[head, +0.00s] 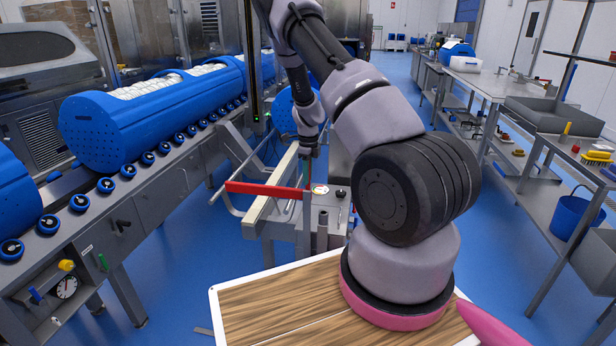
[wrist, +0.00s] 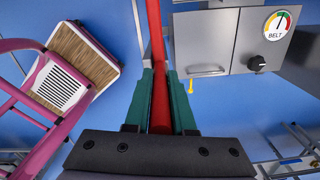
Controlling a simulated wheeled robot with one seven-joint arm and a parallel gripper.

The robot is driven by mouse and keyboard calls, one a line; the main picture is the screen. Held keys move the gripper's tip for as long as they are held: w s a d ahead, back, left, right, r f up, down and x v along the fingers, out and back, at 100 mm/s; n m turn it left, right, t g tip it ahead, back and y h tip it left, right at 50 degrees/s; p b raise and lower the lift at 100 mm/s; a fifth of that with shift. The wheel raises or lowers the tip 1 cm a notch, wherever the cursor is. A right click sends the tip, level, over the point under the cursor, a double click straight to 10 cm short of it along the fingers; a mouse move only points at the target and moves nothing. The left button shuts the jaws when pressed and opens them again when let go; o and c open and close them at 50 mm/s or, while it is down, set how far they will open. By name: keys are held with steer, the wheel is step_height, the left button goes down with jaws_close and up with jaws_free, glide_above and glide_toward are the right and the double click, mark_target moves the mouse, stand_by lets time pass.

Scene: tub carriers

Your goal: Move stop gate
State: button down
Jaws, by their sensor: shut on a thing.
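The stop gate is a long red bar (head: 262,190) lying across the end of a pale-railed track in the head view. Its left end reaches out toward the conveyor, and its right end is by a small grey control box. In the wrist view the red bar (wrist: 155,45) runs down between the green fingers. My gripper (wrist: 162,98) is shut on it. In the head view my gripper (head: 307,180) is at the bar's right end, small and partly hard to make out.
A grey box (wrist: 227,50) with a BELT dial and black knob stands beside the bar. Blue perforated tubs (head: 150,115) with white contents lie on the roller conveyor at left. Steel benches (head: 490,85) line the right side. Blue floor between is clear.

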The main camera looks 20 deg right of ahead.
steer(key=c, duration=0.8)
jaws_free()
steer(key=shift+o, duration=0.2)
step_height(320, 180, up, 11)
steer(key=shift+s+f, duration=0.1)
steer(key=shift+f, duration=0.05)
